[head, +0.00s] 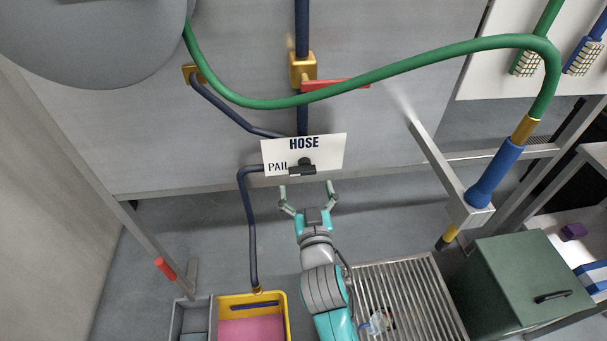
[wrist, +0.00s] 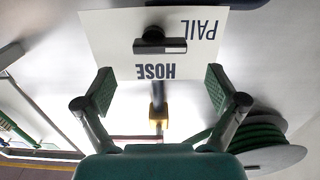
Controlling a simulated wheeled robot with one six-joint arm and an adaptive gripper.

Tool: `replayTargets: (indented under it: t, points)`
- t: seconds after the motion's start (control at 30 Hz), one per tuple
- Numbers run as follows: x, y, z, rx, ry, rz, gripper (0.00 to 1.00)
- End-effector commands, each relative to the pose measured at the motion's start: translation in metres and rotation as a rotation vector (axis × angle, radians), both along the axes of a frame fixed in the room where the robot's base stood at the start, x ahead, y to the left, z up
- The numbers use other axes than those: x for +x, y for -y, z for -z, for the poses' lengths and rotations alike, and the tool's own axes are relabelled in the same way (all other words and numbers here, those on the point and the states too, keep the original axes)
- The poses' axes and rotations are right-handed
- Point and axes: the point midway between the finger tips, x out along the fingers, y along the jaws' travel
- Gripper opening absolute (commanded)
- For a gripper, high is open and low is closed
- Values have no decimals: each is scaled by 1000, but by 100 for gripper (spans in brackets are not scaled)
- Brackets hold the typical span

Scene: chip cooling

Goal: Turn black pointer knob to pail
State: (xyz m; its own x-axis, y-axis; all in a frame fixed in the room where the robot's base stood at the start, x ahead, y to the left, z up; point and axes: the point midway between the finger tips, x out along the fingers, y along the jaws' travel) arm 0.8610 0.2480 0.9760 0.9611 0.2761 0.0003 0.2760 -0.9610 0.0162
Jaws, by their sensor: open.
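The black pointer knob (head: 303,169) sits on a white plate (head: 331,151) on the grey wall panel. The plate reads HOSE at the top and PAIL at the left. The knob's bar lies roughly level across its round hub; I cannot tell which end is the pointer. In the wrist view, which is upside down, the knob (wrist: 160,46) and the plate (wrist: 100,38) show ahead of the fingers. My gripper (head: 307,186) is open and empty, just below the knob in the head view. In the wrist view my gripper (wrist: 160,84) has its fingers spread apart, not touching the knob.
A dark blue pipe (head: 249,215) runs from the plate to a yellow pail (head: 283,315). A green hose (head: 420,61) arcs across the top to a blue nozzle (head: 495,175). A red handle (head: 345,83) is above the plate. A green cabinet (head: 520,280) stands right.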

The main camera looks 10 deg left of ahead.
Motion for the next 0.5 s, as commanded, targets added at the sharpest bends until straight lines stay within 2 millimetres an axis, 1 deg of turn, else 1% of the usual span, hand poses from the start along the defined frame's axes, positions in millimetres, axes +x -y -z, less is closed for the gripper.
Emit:
replayTargets:
  t: [0.03,0.2,0.33,0.5]
  points:
    - [-10,3,1,-1,-2,-1,95]
    - [-35,9,1,-2,-2,-1,95]
    - [-46,13,1,1,-1,-1,95]
    - [-52,15,0,0,-1,0,95]
